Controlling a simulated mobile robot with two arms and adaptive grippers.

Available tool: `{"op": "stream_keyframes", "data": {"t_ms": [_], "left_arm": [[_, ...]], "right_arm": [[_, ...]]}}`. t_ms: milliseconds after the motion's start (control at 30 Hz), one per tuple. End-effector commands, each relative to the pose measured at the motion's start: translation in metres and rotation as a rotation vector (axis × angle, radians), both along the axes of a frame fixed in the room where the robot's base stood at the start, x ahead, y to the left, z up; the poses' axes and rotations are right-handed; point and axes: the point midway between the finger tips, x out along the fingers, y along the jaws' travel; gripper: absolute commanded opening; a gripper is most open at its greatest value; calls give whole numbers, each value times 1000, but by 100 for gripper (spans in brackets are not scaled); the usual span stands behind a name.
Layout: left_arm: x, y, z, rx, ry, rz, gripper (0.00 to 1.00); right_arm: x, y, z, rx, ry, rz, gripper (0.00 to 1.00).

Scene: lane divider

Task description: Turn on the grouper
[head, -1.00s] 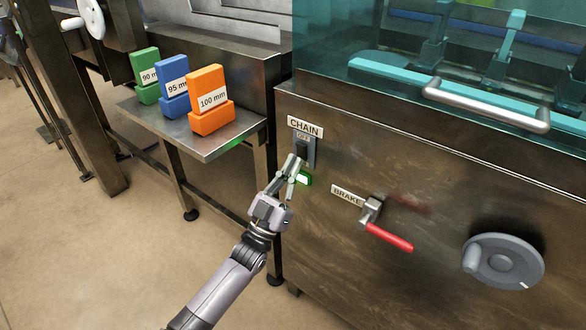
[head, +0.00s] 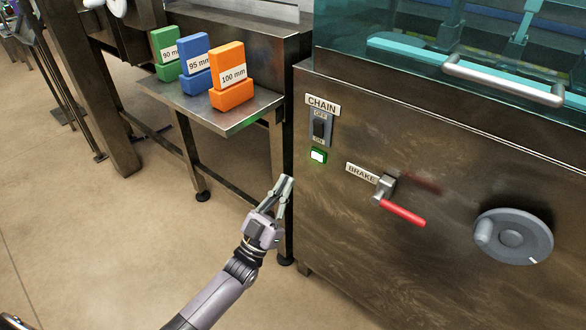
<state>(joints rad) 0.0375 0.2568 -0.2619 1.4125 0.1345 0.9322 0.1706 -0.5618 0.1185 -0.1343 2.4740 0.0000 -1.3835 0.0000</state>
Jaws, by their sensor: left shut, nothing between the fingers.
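The grouper's metal cabinet (head: 440,240) fills the right of the head view. On its front, under the CHAIN label (head: 323,105), is a grey switch plate (head: 320,128) marked OFF above and ON below, with a dark switch (head: 319,128) between the words. The switch's exact tilt is too small to tell. Just below it a green lamp (head: 318,156) is lit. My left gripper (head: 285,182) is shut and empty, below and left of the lamp, apart from the switch. My right gripper is not in view.
A red brake lever (head: 402,213) by the BRAKE label (head: 361,173) and a grey handwheel (head: 512,237) stick out of the cabinet. A metal side table (head: 226,118) holds green, blue and orange blocks. Floor left of my arm is clear.

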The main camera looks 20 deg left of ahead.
Motion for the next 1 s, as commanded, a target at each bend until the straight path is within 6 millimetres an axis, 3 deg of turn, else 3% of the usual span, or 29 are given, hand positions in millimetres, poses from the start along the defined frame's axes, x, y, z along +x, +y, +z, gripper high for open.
{"op": "stream_keyframes", "data": {"t_ms": [200,767,1000], "left_arm": [[-12,5,-17,0,0,0,0],[-13,5,-18,0,1,1,0],[-5,-11,-34,39,187,22,0]], "right_arm": [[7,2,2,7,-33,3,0],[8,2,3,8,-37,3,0],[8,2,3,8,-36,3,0]]}}
